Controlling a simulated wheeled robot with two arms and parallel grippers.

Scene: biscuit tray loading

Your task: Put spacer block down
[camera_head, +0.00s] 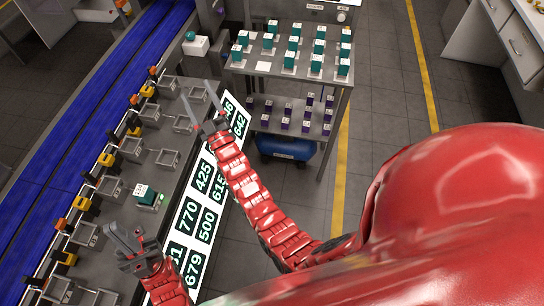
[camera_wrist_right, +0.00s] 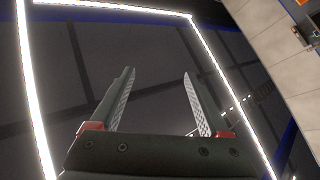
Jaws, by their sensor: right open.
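A white-topped teal block (camera_head: 145,194) stands on the grey bench among the metal trays; I cannot tell whether it is the spacer block. My left gripper (camera_head: 124,236) is below it in the head view, apart from it, with its fingers spread and nothing visible between them. My right gripper (camera_head: 202,103) is raised near the number board, open and empty. In the right wrist view its two fingers (camera_wrist_right: 158,103) stand wide apart over a dark glossy surface framed by bright strips. Similar teal blocks (camera_head: 295,42) stand on the upper shelf of a cart, and purple blocks (camera_head: 285,123) on its lower shelf.
A board with numbers (camera_head: 207,222) runs along the bench's right edge. Empty metal trays (camera_head: 169,158) and yellow and orange parts (camera_head: 106,159) line the bench beside a blue conveyor (camera_head: 92,122). A blue tank (camera_head: 286,147) sits under the cart (camera_head: 337,82). The floor right of it is clear.

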